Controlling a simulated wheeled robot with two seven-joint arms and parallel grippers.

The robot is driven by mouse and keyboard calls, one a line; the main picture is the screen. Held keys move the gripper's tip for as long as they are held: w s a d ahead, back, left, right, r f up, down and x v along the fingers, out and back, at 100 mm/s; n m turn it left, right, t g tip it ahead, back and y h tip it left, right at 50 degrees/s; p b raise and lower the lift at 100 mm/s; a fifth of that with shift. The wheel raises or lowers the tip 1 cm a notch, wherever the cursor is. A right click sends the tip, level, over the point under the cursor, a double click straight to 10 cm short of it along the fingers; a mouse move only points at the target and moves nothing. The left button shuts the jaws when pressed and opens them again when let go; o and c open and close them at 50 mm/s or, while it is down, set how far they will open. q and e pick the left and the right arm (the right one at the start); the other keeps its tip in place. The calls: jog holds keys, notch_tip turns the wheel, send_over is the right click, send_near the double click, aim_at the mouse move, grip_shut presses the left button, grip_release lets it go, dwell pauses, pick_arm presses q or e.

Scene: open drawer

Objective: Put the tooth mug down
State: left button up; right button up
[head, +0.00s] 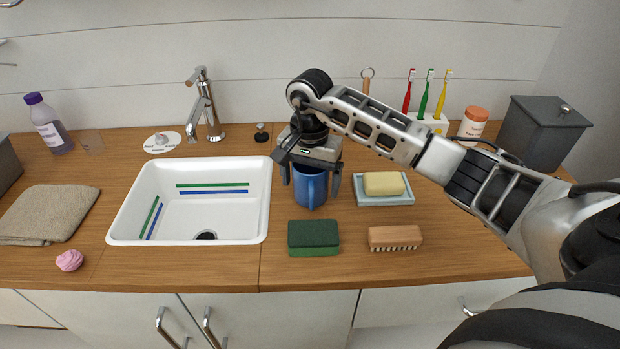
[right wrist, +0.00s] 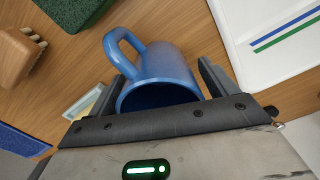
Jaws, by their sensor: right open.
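The blue tooth mug (head: 310,188) stands upright on the wooden counter, just right of the sink. My right gripper (head: 309,190) is above it, pointing down, with one finger on each side of the mug. In the right wrist view the mug (right wrist: 160,76) sits between the two spread fingers, with its handle toward the upper left. The jaws are open, and a gap shows beside the mug on at least one side. The gripper's palm hides part of the mug's rim. My left gripper is not in view.
The white sink (head: 130,220) is close on the left. A soap dish (head: 385,201) with yellow soap is close on the right. A green sponge (head: 313,237) and a wooden brush (head: 395,238) lie in front. A toothbrush holder (head: 432,123) and grey box (head: 541,132) stand at the back right.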

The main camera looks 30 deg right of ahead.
notch_tip(320, 180, up, 12)
jog(key=b, duration=0.1)
dwell(0.6)
